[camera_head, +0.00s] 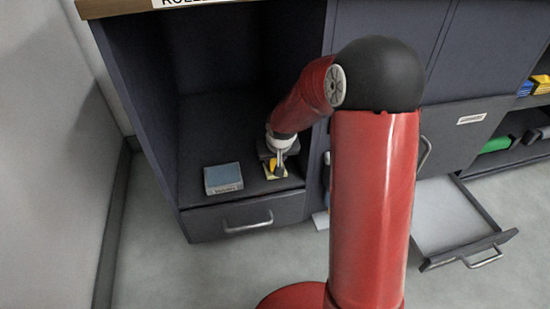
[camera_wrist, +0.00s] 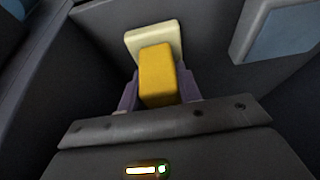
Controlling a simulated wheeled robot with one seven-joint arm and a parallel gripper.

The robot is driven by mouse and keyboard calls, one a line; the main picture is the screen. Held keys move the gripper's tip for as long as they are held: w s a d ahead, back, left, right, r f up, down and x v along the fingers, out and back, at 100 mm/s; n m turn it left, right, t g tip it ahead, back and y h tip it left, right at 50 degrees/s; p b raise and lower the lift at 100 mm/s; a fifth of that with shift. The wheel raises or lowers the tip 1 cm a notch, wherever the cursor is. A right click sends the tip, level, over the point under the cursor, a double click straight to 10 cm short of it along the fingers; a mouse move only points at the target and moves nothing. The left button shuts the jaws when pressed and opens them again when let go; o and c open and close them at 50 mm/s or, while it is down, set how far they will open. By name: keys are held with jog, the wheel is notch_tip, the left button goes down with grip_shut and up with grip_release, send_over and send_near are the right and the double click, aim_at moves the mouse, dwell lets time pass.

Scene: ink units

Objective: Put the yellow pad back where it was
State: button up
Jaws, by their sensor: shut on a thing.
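The yellow pad (camera_wrist: 157,75) is a deep yellow block between the two fingers of my gripper (camera_wrist: 158,92) in the wrist view. My gripper is shut on it. A pale cream block (camera_wrist: 152,35) shows just behind the pad, and I cannot tell whether the two touch. In the head view my gripper (camera_head: 279,165) is low inside the open dark cubby, near its right side. A small patch of the yellow (camera_head: 270,174) shows at the fingertips, mostly hidden by my gripper.
A box with a blue-grey top (camera_head: 222,178) stands on the cubby floor (camera_head: 205,145) left of my gripper. The cubby walls close it in. Below is a shut drawer (camera_head: 245,218). At the right, a drawer (camera_head: 455,225) stands open, and shelves (camera_head: 520,120) hold coloured items.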

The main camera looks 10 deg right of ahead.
jog(key=shift+f, duration=0.2)
jog(key=o, duration=1)
jog(key=shift+r, duration=0.1)
jog(key=shift+c, duration=0.2)
jog(key=shift+r, duration=0.45)
jog(key=p+v, duration=0.3)
jog(key=v, duration=0.8)
jog(key=s+r, duration=0.6)
jog(key=s, duration=0.6)
jog(key=s+r+t, duration=0.1)
jog(key=s+r, duration=0.5)
jog(key=s, duration=0.6)
jog(key=shift+s, duration=0.25)
